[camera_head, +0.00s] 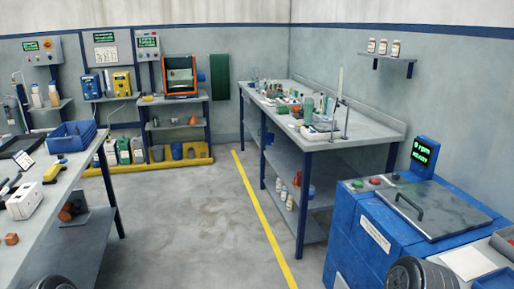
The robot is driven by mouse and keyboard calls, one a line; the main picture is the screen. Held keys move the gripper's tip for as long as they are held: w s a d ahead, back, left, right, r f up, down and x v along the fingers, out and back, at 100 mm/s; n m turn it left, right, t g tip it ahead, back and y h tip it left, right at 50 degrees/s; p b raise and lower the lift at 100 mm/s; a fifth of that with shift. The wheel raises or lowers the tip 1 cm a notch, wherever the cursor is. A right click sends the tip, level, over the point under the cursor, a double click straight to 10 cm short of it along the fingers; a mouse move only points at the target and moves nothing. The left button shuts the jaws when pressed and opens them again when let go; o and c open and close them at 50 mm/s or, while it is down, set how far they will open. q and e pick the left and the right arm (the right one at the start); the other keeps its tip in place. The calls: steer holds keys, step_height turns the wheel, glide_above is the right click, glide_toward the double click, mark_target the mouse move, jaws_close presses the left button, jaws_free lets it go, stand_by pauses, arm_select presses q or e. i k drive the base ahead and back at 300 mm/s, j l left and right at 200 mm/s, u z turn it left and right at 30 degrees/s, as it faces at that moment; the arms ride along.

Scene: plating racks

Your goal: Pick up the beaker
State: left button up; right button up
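No beaker can be made out for certain. Several small vessels and bottles (308,108) stand crowded on the grey workbench (370,137) along the right wall, with a tall thin stand near its front end. They are too small and far away to tell which, if any, is the beaker. Neither of my grippers shows in the head view, so their hold on anything is hidden.
A blue machine (360,235) with a handled lid stands at the right front. A left table (75,185) holds a blue crate (71,137). Clear floor (190,225) with a yellow line lies between. A wall shelf (392,59) holds bottles.

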mark_target(313, 188)
steer(key=i+z, duration=0.25)
steer(key=i, duration=0.25)
steer(key=i+j+z, duration=0.2)
steer(key=i, duration=0.25)
steer(key=i+z, duration=0.25)
steer(key=i, duration=0.25)
steer(key=i+j+z, duration=0.1)
steer(key=z, duration=0.3)
steer(key=j+z, duration=0.1)
steer(key=z, duration=0.3)
steer(key=i+j+z, duration=0.1)
steer(key=z, duration=0.3)
steer(key=i+j+z, duration=0.25)
steer(key=j, duration=0.45)
steer(key=i+j+z, duration=0.1)
steer(key=j+z, duration=0.2)
steer(key=j, duration=0.4)
steer(key=j+z, duration=0.25)
steer(key=j, duration=0.5)
steer(key=i+j, duration=0.1)
steer(key=j, duration=0.8)
